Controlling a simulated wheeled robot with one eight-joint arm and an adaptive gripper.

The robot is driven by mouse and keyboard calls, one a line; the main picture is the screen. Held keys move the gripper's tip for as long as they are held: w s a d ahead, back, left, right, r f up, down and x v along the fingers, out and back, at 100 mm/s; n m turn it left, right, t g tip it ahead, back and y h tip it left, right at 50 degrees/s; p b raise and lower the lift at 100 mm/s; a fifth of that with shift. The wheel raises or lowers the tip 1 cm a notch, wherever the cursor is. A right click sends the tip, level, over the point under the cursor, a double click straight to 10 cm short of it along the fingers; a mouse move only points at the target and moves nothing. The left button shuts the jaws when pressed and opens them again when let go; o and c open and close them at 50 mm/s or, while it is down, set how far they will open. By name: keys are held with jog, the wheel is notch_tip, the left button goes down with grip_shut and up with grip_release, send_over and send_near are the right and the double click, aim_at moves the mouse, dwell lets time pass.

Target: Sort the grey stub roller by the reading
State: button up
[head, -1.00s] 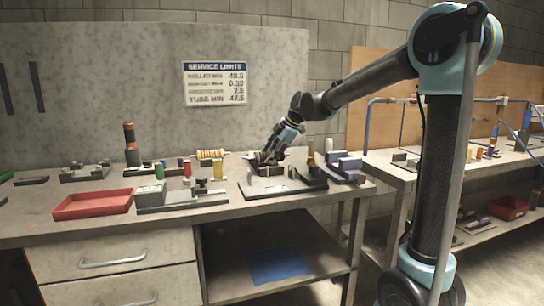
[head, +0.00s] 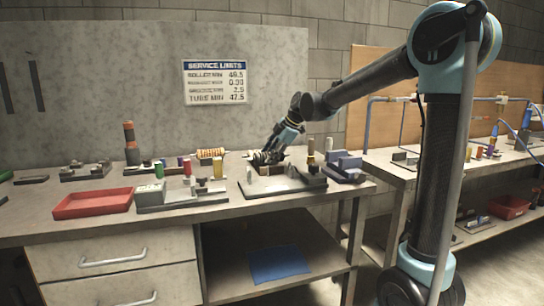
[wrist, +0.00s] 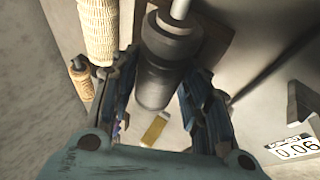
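The grey stub roller (wrist: 168,62) is dark grey with a pale shaft end and lies between the two fingers of my gripper (wrist: 160,85) in the wrist view. The fingers flank its sides closely; I cannot tell whether they press on it. In the head view my gripper (head: 266,157) is low over the fixture at the right part of the bench, largely hiding the roller. A display (wrist: 294,148) at the right of the wrist view reads 0.06. The wall sign (head: 215,83) is headed service limits and lists roller min, a 0.30 limit and tube min.
A red tray (head: 93,204) lies at the front left of the bench. A cream mesh-patterned roller (wrist: 98,30) is left of my gripper. Blue-grey blocks (head: 345,165) stand right of the fixture. A blue sheet (head: 277,265) lies on the lower shelf.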

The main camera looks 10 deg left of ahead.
jog(key=shift+o, duration=1.2)
jog(key=w+a+r+v, duration=0.1)
jog(key=a+r+v, duration=0.1)
jog(key=v, duration=1.5)
jog(key=shift+a+r, duration=0.35)
jog(key=shift+r, duration=0.05)
